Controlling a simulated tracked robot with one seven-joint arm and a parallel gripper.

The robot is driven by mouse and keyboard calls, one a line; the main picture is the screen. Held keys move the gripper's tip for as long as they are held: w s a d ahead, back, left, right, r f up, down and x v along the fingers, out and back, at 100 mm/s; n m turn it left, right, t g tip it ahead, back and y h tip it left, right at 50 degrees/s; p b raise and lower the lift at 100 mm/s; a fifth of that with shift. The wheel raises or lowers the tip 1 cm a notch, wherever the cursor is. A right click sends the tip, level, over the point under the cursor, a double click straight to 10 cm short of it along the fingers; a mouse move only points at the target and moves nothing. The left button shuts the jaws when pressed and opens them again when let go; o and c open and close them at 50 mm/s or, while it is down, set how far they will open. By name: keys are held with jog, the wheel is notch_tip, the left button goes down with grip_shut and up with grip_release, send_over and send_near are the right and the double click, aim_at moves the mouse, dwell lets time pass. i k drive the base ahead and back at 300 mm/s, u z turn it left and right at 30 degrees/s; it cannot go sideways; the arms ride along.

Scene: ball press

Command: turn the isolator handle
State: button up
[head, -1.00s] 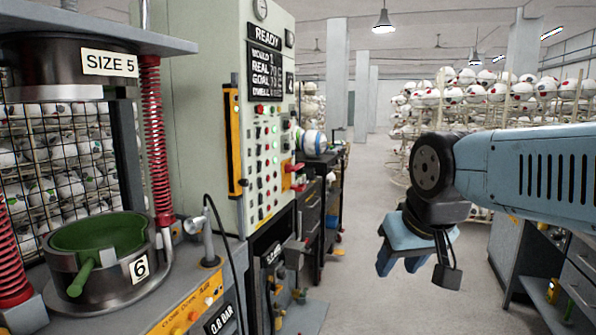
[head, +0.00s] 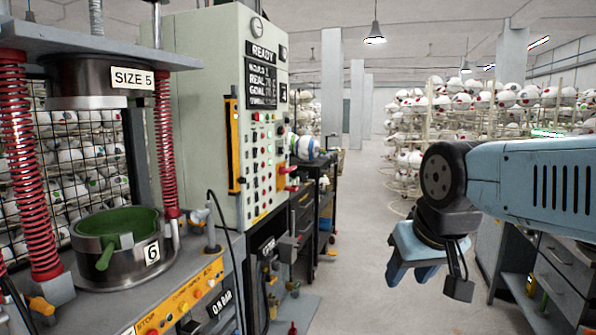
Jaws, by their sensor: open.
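A red handle (head: 290,188) on a yellow plate sticks out from the right edge of the pale green control cabinet (head: 205,110); I take it to be the isolator handle. It is small here, and its exact angle is hard to tell. My gripper (head: 411,274) hangs at the right over the aisle, blue fingers pointing down, open and empty. It is well to the right of the handle and touches nothing.
The ball press (head: 112,255) with a green-lined mould and red springs stands at the left. A dark drawer bench (head: 305,210) stands beyond the cabinet. Ball racks (head: 480,105) and a grey workbench (head: 555,265) are at the right. The aisle floor (head: 355,220) is clear.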

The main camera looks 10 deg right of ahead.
aim_at(282, 170)
jog(key=z, duration=0.4)
jog(key=i, duration=1.55)
jog(key=u, duration=0.7)
